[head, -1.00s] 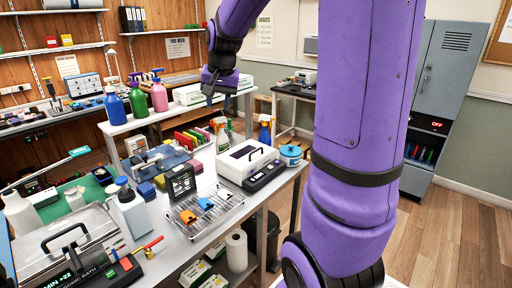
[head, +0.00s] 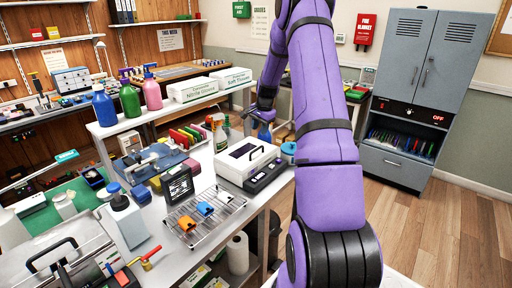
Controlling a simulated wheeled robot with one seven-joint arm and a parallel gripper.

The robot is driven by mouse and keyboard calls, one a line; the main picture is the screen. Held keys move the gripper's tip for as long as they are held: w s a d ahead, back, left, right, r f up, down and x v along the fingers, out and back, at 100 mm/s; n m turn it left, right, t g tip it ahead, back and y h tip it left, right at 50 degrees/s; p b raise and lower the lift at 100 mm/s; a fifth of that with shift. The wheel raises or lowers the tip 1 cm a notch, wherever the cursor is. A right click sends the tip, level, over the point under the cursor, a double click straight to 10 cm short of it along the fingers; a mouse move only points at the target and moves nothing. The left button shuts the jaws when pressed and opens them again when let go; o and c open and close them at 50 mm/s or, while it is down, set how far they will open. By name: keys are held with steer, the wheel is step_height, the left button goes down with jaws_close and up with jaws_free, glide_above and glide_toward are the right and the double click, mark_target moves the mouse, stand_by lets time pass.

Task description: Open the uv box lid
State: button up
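A white box with a dark window in its top (head: 246,160), which looks like the uv box, stands at the right end of the near workbench. Its lid looks shut. A black strip with small controls (head: 269,177) lies along its front right side. My gripper (head: 256,122) is dark and small in view, above and behind the box, near the spray bottles, apart from the lid. I cannot make out whether its fingers are open or shut.
Spray bottles (head: 221,134) and a blue tub (head: 289,150) stand close by the box. A wire rack (head: 222,222) with orange, blue and white pieces lies in front of it. The floor (head: 420,225) at right is clear.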

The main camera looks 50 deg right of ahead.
mark_target(256, 150)
steer(key=f, duration=0.3)
steer(key=w+f, duration=0.1)
steer(key=f, duration=0.3)
steer(key=w+f, duration=0.1)
steer(key=f, duration=0.2)
steer(key=shift+f, duration=0.2)
steer(key=shift+a, duration=0.1)
jaws_close()
